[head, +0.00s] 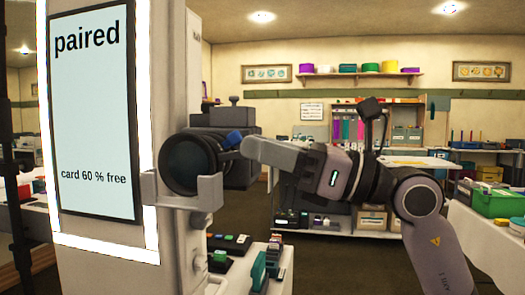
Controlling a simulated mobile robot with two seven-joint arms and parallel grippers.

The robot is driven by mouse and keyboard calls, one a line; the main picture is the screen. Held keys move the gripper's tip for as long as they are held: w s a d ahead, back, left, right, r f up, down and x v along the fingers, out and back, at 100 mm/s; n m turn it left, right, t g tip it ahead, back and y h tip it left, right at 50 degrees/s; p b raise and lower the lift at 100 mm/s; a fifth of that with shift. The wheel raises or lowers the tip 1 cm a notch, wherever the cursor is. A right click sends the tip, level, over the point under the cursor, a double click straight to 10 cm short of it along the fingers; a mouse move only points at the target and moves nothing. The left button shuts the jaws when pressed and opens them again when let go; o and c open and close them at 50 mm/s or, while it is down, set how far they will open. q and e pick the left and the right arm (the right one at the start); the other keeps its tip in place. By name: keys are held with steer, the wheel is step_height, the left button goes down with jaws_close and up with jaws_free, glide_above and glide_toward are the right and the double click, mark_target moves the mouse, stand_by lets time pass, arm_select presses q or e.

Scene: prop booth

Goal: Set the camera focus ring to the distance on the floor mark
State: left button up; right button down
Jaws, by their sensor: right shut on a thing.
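The camera (219,115) is dark and boxy. Its round lens (188,166) faces left of me, beside the white column. A blue tab (234,138) sticks out from the right side of the lens's focus ring (224,162). My right gripper (246,148) comes in from the right, its light grey fingers shut at the ring by the blue tab. The fingers hide part of the contact. No distance scale on the ring can be read. No floor mark shows. My left gripper is not in view.
A lit screen (95,115) reading "paired" and "card 60 % free" stands at the left. A grey bracket (190,199) sits just under the lens. Small colored items lie on a white surface below. A green bin (494,199) stands at the right.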

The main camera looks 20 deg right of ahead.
steer(key=shift+a+f, duration=0.1)
steer(key=shift+f, duration=0.2)
steer(key=c, duration=1.1)
jaws_free()
steer(key=shift+r, duration=0.1)
steer(key=shift+b+v, duration=0.9)
steer(key=shift+v, duration=2.75)
steer(key=shift+r, duration=0.1)
